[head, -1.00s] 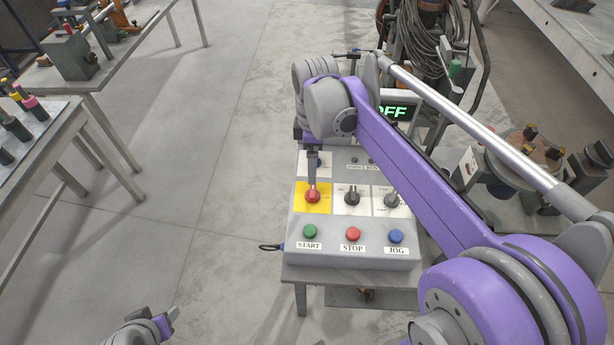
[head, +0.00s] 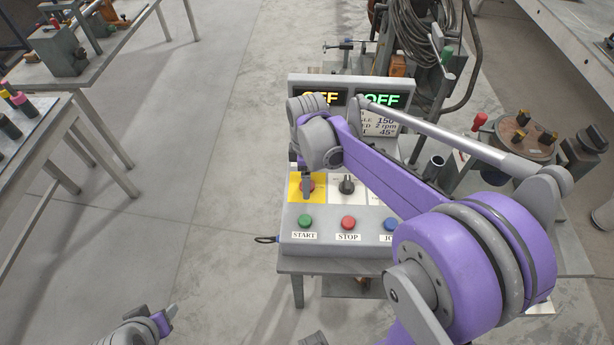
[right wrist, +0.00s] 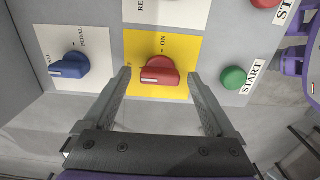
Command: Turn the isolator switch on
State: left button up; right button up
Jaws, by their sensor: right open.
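The isolator switch is a red knob (right wrist: 160,76) on a yellow plate (right wrist: 183,50) on a grey control box. In the right wrist view its white mark points left, toward a label mostly hidden by a finger; ON is printed above the knob. My right gripper (right wrist: 161,84) is open, with one finger on each side of the knob in the picture; I cannot tell whether they touch it. In the head view my right wrist hangs over the yellow plate (head: 294,187) and partly covers the red knob. My left gripper (head: 170,314) is at the bottom left, away from the box.
Green (head: 305,221), red (head: 348,223) and blue (head: 391,225) buttons line the box front. A black selector (head: 347,186) is right of the switch; a blue knob (right wrist: 70,66) shows in the wrist view.

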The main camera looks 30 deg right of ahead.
jog(key=c, duration=1.4)
jog(key=shift+o, duration=0.2)
jog(key=shift+m, duration=0.4)
jog(key=m, duration=0.3)
jog(key=shift+m+b, duration=0.3)
jog(key=shift+m, duration=0.1)
jog(key=m, duration=0.9)
jog(key=shift+b, duration=0.4)
jog(key=m, duration=0.4)
jog(key=shift+m, duration=0.4)
